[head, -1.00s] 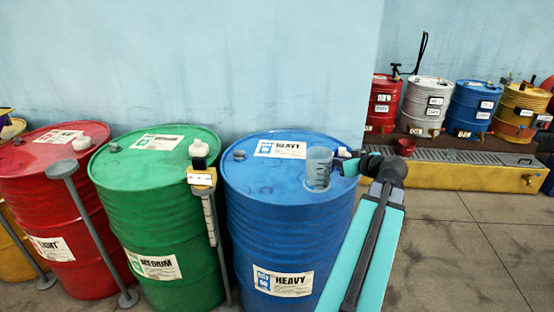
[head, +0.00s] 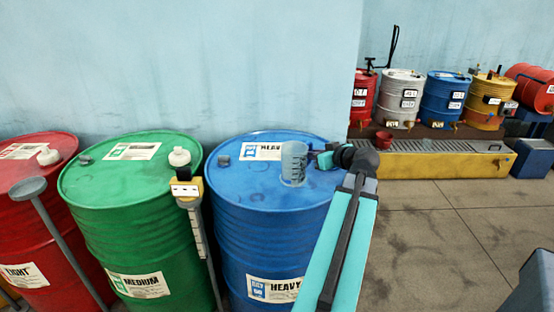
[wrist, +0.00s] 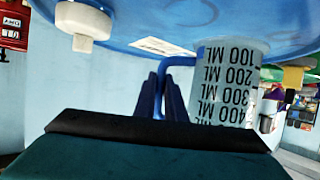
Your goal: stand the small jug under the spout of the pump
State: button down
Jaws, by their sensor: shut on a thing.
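The small jug (head: 293,165) is clear grey-blue with dark measuring marks. It is upright over the top of the blue HEAVY drum (head: 262,215); I cannot tell whether its base touches. In the wrist view the jug (wrist: 232,85) appears upside down, with its blue handle running to the jaws. My gripper (head: 314,154) is at the jug's right side, shut on the handle; its dark fingers show in the wrist view (wrist: 163,97). A white fitting (wrist: 88,25) on the drum top shows there, apart from the jug. I cannot make out a pump spout for certain.
A green MEDIUM drum (head: 135,215) and a red LIGHT drum (head: 30,225) stand left. A yellow-headed post (head: 187,190) stands before the green drum, a grey post (head: 60,240) before the red. Small drums line a yellow-fronted ledge (head: 430,165) at right.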

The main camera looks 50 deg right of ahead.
jog(key=w+d+p, duration=0.1)
jog(key=w+d, duration=0.3)
jog(key=w, duration=0.3)
jog(key=w+d+f+p, duration=0.1)
jog(key=w+d+p, duration=0.1)
jog(key=w, duration=0.4)
jog(key=shift+w+d+f+p, duration=0.25)
jog(key=shift+w+d+p, duration=0.1)
jog(key=shift+d, duration=0.55)
jog(key=shift+f, duration=0.15)
jog(key=shift+f+p, duration=0.55)
jog(key=shift+f, duration=1.05)
jog(key=shift+f, duration=0.15)
jog(key=c, duration=1.8)
grip_release()
jog(key=shift+r, duration=0.25)
